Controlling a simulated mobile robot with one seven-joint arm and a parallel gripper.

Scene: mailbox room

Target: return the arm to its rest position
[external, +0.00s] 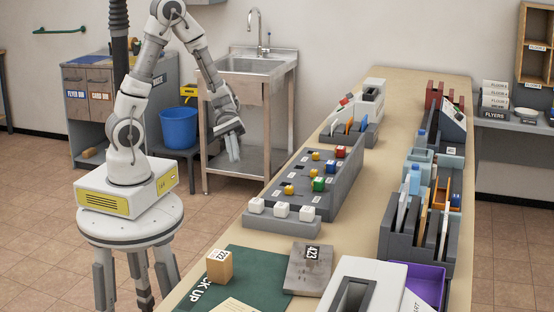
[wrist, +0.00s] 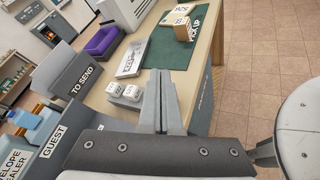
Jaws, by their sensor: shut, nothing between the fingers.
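My gripper (external: 233,152) hangs in the air left of the long table, in front of the sink stand in the external view, with its fingers pointing down. Its fingers are together and empty. In the wrist view the gripper (wrist: 160,84) shows its closed fingers in the middle, with the table edge behind them. My arm is bent, rising from its base and folding down to the gripper. The long table (external: 412,85) lies to the right of the gripper, which does not touch it.
The table bears a grey panel with coloured cubes (external: 315,180), a green pick-up mat (external: 245,275) with a cardboard box (external: 219,266), and grey file racks (external: 420,225). A sink (external: 262,65) and blue bin (external: 179,128) stand behind my arm.

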